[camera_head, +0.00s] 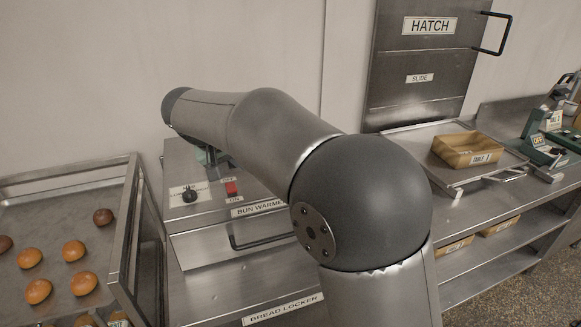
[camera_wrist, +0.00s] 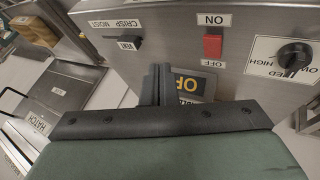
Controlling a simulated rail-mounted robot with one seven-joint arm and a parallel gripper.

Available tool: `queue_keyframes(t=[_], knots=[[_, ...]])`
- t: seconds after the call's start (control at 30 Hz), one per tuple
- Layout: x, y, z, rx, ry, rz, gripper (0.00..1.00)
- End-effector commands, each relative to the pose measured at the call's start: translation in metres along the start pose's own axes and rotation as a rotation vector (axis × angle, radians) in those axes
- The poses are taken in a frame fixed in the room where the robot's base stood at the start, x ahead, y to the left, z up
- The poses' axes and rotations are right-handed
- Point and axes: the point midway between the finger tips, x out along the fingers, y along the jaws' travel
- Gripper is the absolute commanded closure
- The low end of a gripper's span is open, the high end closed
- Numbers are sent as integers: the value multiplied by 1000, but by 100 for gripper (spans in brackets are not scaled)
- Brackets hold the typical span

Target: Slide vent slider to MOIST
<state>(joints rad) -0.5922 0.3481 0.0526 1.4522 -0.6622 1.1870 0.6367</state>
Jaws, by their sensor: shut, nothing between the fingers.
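The bun warmer (camera_head: 205,215) stands left of centre in the head view, with my arm over it. In the wrist view the picture is upside down relative to the panel. The vent slider (camera_wrist: 137,42) is a small black handle at the upper left of the panel, beside its VENT label. The CRISP / MOIST label (camera_wrist: 113,22) sits just above it in that view; the slider's exact setting is hard to read. My gripper (camera_wrist: 157,84) is shut and empty, its fingertips a little below and right of the slider. In the head view my arm hides the slider.
A red switch (camera_wrist: 212,46) and a black heat knob (camera_wrist: 294,55) share the panel, right of the slider in the wrist view. A tray of buns (camera_head: 60,170) stands left. A hatch (camera_head: 428,60) and a tan box (camera_head: 467,149) on a tray are at the right.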

Motion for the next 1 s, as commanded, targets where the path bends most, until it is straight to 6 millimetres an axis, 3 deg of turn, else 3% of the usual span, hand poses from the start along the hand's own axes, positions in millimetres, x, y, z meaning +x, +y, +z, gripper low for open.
queue_keyframes(t=[0.1, 0.53, 0.67, 1.0], knots=[[-3, -8, -7, 1, 16, 5, 100], [5, -7, -7, 3, 13, 8, 100], [23, -5, -7, 3, 11, 9, 100], [94, -5, -8, 2, 10, 7, 100]])
